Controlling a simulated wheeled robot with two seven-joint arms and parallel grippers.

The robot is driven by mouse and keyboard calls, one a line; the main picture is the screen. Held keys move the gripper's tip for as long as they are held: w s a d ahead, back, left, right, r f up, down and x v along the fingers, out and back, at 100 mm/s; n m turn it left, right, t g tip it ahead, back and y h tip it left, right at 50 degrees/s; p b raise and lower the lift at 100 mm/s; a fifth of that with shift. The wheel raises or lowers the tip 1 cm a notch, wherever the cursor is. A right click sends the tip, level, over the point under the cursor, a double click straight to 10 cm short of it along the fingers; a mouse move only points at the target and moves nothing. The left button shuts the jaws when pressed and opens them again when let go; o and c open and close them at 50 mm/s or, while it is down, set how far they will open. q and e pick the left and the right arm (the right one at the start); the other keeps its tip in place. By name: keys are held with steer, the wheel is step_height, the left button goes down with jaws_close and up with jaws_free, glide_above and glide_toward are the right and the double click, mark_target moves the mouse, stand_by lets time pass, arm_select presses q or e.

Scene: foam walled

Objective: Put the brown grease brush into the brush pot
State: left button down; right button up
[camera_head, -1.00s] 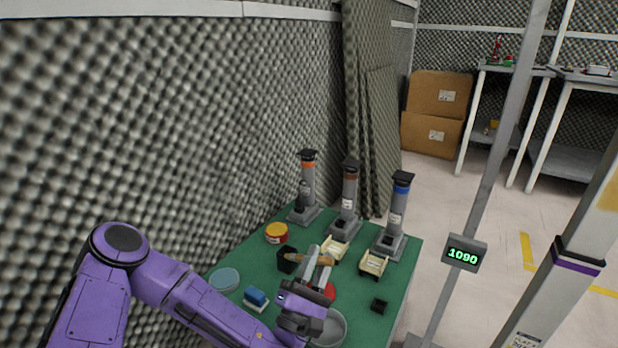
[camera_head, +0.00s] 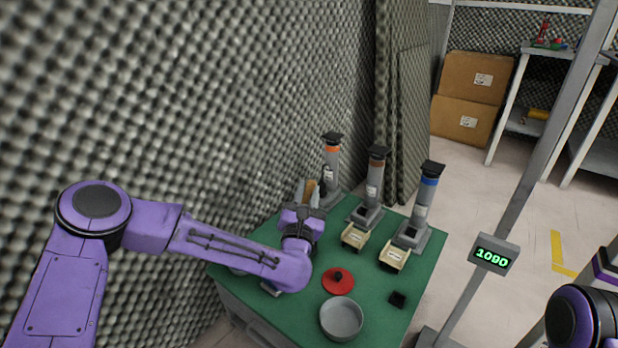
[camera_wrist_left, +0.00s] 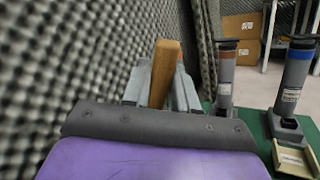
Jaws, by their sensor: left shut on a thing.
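My left gripper (camera_head: 311,190) is shut on the brown grease brush (camera_head: 312,187), above the back left of the green table. In the left wrist view the brush's wooden handle (camera_wrist_left: 165,68) stands up, slightly tilted, between the grey fingers (camera_wrist_left: 162,85). Its bristle end is hidden. The black pot seen earlier at the table's left side is hidden now behind my left gripper and arm. My right gripper is out of view.
Three grey dispensers with orange (camera_head: 331,160), brown (camera_head: 375,180) and blue (camera_head: 424,195) bands stand along the back. Two cream trays (camera_head: 355,237) (camera_head: 393,257) sit before them. A red lid (camera_head: 338,281) and grey bowl (camera_head: 342,319) lie in front. A foam wall (camera_head: 200,100) borders the left.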

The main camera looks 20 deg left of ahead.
arm_select(q)
steer(key=w+f+n+g+b, duration=0.1)
steer(key=w+f+n+b, duration=0.1)
steer(key=f+b, duration=0.6)
steer(key=shift+w+d+f+g+y, duration=0.3)
steer(key=shift+w+d+f, duration=0.05)
steer(key=shift+w+f, duration=0.45)
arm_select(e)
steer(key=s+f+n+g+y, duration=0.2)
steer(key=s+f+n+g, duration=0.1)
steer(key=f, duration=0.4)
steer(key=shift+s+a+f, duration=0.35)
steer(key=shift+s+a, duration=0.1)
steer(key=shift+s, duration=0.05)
arm_select(q)
steer(key=c, duration=0.8)
jaws_free()
steer(key=shift+s, duration=0.15)
